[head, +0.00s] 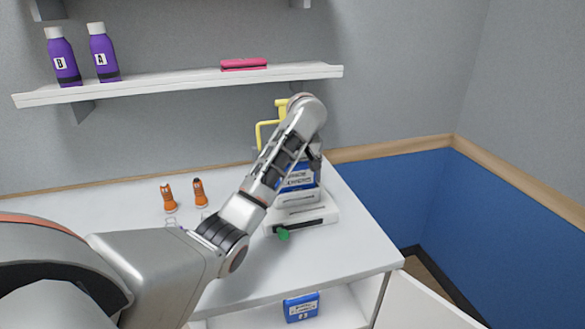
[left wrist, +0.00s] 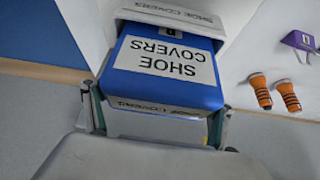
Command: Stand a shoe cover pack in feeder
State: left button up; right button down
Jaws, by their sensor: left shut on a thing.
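A blue shoe cover pack (head: 298,179) with a white label is at the white feeder (head: 308,217) on the right of the counter. My left gripper (head: 305,160) is shut on this pack from above, and the arm hides part of it. In the left wrist view the pack (left wrist: 165,65) sits between the two fingers (left wrist: 155,108), its label upside down. Its far end meets the white feeder opening (left wrist: 200,12), marked SHOE COVERS. How deep it sits is hidden. Another blue pack (head: 302,306) stands on the shelf below the counter. My right gripper is not in view.
The feeder has a green knob (head: 282,233) at the front. A yellow frame (head: 264,132) stands behind it. Purple bottles (head: 64,58) and a pink item (head: 244,64) are on the wall shelf. An open door (head: 425,305) is at lower right.

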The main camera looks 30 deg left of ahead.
pick_arm(q)
jog(key=o, duration=1.3)
jog(key=shift+r, duration=0.1)
jog(key=shift+v, duration=6)
